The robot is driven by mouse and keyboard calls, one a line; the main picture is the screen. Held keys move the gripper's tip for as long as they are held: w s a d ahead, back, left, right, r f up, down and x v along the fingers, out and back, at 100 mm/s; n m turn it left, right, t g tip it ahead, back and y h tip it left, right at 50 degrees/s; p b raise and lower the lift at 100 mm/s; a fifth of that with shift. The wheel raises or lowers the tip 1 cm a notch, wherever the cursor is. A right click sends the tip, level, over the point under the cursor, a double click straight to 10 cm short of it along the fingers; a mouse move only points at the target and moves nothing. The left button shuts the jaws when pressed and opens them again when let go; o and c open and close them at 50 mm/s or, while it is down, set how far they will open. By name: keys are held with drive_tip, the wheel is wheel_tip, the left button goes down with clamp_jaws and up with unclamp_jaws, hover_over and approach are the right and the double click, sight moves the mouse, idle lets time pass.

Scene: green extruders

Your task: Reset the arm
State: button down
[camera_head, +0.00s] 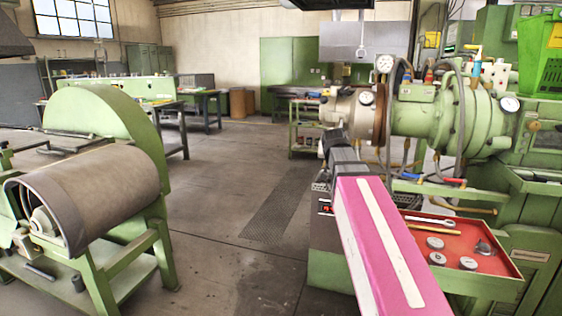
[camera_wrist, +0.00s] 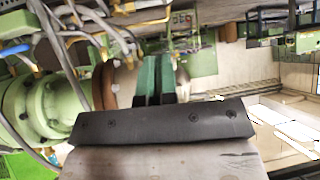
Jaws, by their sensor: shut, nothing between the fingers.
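My gripper shows in the wrist view (camera_wrist: 157,80) with its two green-faced fingers close together and nothing held between them. Beyond the fingers in that view are a brown ring, green machine parts and hoses, all seen tilted. In the head view my pink arm reaches forward from the lower right, and its dark end is in front of the extruder's base. My fingertips cannot be made out there. The green extruder (camera_head: 432,112) stands just beyond and to the right of the arm, with a gauge and hoses on it.
A red tray (camera_head: 475,235) with a wrench and several round metal parts lies right of my arm. A green machine with a large roller (camera_head: 90,200) stands at the left. The floor (camera_head: 225,215) between them is open. Workbenches (camera_head: 200,95) and green cabinets (camera_head: 290,65) stand farther back.

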drive_tip(key=s+f+g, duration=0.3)
drive_tip(key=s+f, duration=0.4)
drive_tip(key=f, duration=0.5)
drive_tip(key=s+f+n+g+y, duration=0.1)
drive_tip(key=s+f+g, duration=0.2)
drive_tip(key=s+f, duration=0.5)
drive_tip(key=s+f+n+g, duration=0.1)
drive_tip(key=s+f+g, duration=0.3)
drive_tip(key=f, duration=1.3)
drive_tip(key=s, duration=0.4)
drive_tip(key=shift+s+f, duration=0.15)
drive_tip(key=shift+f, duration=0.1)
drive_tip(key=shift+a, duration=0.1)
